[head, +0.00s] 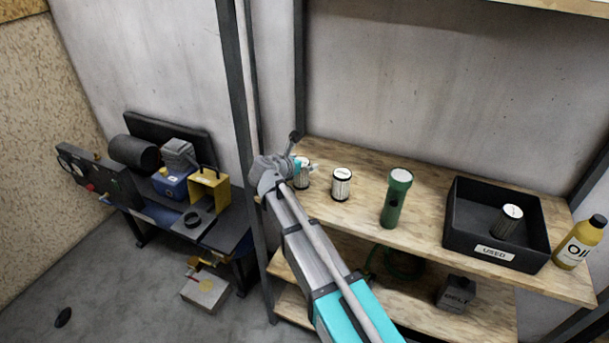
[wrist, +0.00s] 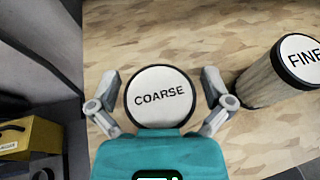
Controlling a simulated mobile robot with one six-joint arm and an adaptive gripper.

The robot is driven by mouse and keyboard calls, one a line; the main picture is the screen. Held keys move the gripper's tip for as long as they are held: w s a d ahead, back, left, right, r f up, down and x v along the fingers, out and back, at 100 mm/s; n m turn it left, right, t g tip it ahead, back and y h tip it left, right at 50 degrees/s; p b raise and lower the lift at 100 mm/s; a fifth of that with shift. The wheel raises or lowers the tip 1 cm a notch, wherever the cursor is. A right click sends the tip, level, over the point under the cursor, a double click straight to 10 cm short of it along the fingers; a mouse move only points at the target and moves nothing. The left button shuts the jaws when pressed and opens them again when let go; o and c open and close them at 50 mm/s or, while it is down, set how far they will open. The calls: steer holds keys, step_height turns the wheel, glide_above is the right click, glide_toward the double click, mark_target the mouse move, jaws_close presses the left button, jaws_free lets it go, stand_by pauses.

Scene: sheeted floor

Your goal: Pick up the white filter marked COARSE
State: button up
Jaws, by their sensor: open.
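The white filter marked COARSE (wrist: 160,95) shows its round labelled top in the wrist view, between the two fingers of my gripper (wrist: 160,100). The gripper is open, with one finger on each side of the filter; I cannot tell whether either finger touches it. In the head view the COARSE filter (head: 304,180) stands at the left end of the wooden shelf, partly hidden by my gripper (head: 298,165). A second filter, marked FINE (wrist: 302,58), stands to its right; it also shows in the head view (head: 341,184).
A green flashlight (head: 396,198) stands right of the FINE filter. A black bin labelled USED (head: 465,240) holds another filter (head: 507,221), with a yellow oil bottle (head: 578,243) beside it. A dark shelf post (head: 240,110) rises close left of my gripper. A bench with equipment (head: 225,235) stands further left.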

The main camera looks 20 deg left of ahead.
steer(key=c, duration=1.1)
steer(key=shift+r, duration=0.1)
step_height(320, 180, up, 3)
steer(key=p, duration=0.3)
steer(key=s+d+r+p, duration=0.2)
steer(key=s+r+p, duration=0.3)
steer(key=s, duration=0.1)
steer(key=s+d+r+p, duration=0.2)
steer(key=s+r+p, duration=0.2)
steer(key=s, duration=0.3)
steer(key=shift+s+d+r+p, duration=0.15)
steer(key=shift+d+r+p, duration=0.1)
steer(key=shift+r+p, duration=0.25)
steer(key=shift+f, duration=0.1)
